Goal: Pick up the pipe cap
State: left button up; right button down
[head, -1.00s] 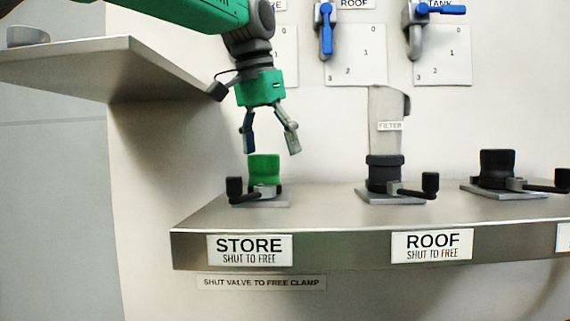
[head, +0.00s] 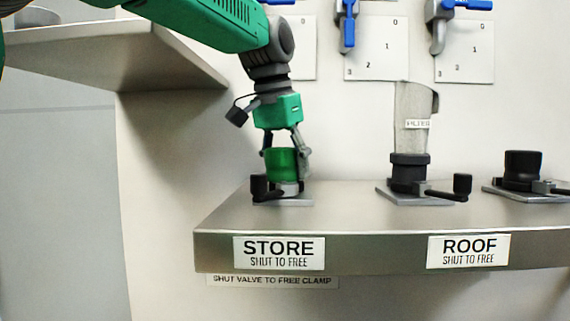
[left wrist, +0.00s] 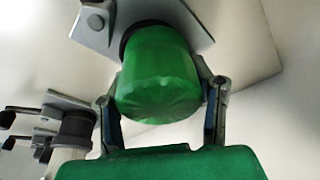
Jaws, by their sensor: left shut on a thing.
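The green pipe cap (head: 281,164) sits upright on the clamp fitting of the STORE station, at the left of the steel shelf. In the left wrist view the cap (left wrist: 158,75) fills the middle, with its rounded top toward the camera. My left gripper (head: 286,150) points down over the cap. Its two fingers are shut on the cap's sides, one on each side, and they also show in the left wrist view (left wrist: 160,95). The cap's base meets a dark ring on the grey clamp plate (head: 300,201). My right gripper is in neither view.
A black clamp handle (head: 259,187) stands just left of the cap. A clear filter (head: 413,120) rises from the ROOF station, and a black cap (head: 523,167) stands farther right. Blue-handled valves (head: 347,32) are on the wall. A grey ledge (head: 110,65) juts out at upper left.

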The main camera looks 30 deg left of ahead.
pick_arm(q)
jog(key=shift+d+r, duration=0.1)
jog(key=shift+r, duration=0.15)
notch_tip(320, 180, up, 9)
jog(key=shift+r, duration=0.35)
jog(key=shift+d, duration=0.1)
dwell(0.5)
